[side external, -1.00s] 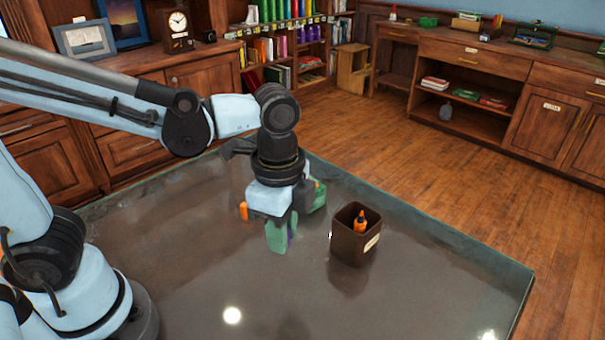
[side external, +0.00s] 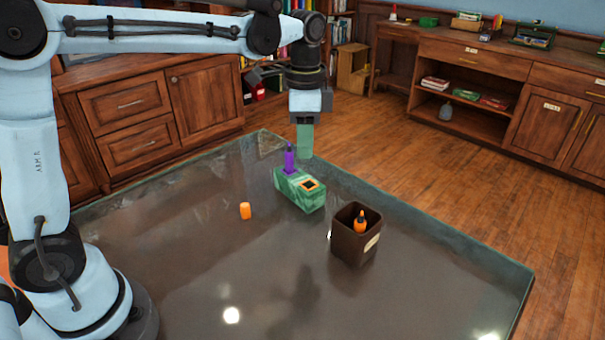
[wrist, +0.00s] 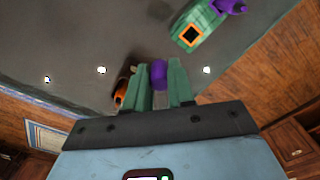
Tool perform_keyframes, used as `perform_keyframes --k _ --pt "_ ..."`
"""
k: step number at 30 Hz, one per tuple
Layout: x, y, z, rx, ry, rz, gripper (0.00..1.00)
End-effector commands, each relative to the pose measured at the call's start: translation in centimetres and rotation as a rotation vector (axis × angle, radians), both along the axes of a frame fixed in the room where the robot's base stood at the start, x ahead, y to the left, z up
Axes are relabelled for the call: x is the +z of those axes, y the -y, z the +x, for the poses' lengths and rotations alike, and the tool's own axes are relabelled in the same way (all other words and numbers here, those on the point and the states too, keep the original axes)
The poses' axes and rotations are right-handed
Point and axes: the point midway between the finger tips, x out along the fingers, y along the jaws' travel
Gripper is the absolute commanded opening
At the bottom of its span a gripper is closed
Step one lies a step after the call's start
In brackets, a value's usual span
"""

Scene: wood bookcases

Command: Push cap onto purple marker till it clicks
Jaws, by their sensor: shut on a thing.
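My gripper (side external: 304,155) is raised above the table, a little above and to the right of the upright purple marker (side external: 289,160). In the wrist view, its green fingers (wrist: 160,90) are shut on a purple cap (wrist: 158,73). The cap is hidden in the side view. The purple marker stands in a green block (side external: 290,187), which has an orange-rimmed square hole on its top. The block (wrist: 203,22) and part of the marker (wrist: 232,5) also show at the top of the wrist view, apart from the held cap.
An orange cap (side external: 245,211) stands on the table (side external: 190,240) left of the block. A dark brown cup (side external: 348,243) holding an orange marker (side external: 360,222) stands to the block's right, near it. The front of the table is clear. Bookcases and cabinets stand beyond the raised table rim.

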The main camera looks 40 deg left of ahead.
Motion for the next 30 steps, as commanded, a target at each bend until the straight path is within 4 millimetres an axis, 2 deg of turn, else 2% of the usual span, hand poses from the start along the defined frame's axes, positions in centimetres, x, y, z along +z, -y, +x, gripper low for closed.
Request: perform_keyframes --k 1,6,9,12,20,30 --pt "0.5 -2.0 1.4 0.051 0.0 0.0 0.0" --pt "1.7 -7.0 4.2 0.167 0.0 0.0 0.0" --pt "2.1 -9.0 5.0 0.211 0.0 0.0 0.0" --pt "2.3 -10.2 5.4 0.236 0.0 0.0 0.0" --pt "1.7 -10.7 5.6 0.247 0.0 0.0 0.0" --pt "-0.7 -10.7 5.6 0.245 0.0 0.0 0.0"
